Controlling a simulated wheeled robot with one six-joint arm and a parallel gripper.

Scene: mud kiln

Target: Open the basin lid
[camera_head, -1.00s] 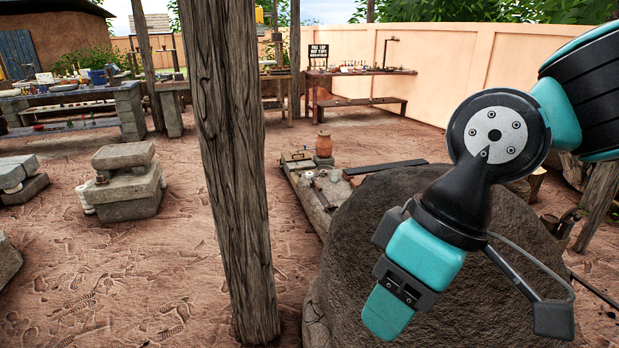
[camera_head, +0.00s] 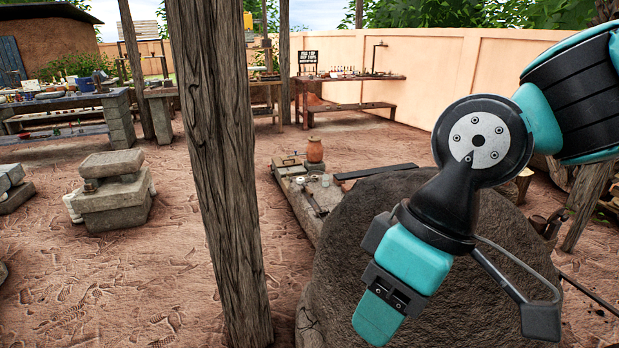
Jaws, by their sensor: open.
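No thing in view can be named the basin lid with certainty. A grey stone block structure (camera_head: 118,208) stands on the ground at left, with a flat slab (camera_head: 112,163) lying on top like a cover. A small flat box with a handle-like part (camera_head: 286,162) sits on a low platform in the middle distance; its details are too small to tell. My gripper (camera_head: 379,316) is in the lower middle, pointing down in front of the big dark mound, well apart from both. It is open; its jaws show mostly edge-on and I see nothing held.
A thick wooden post (camera_head: 225,170) rises left of centre. A large dark mound (camera_head: 350,235) stands close ahead. The low platform (camera_head: 300,203) carries a clay jar (camera_head: 315,151). A cluttered table (camera_head: 60,104) is at back left. Open dirt (camera_head: 120,290) lies at lower left.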

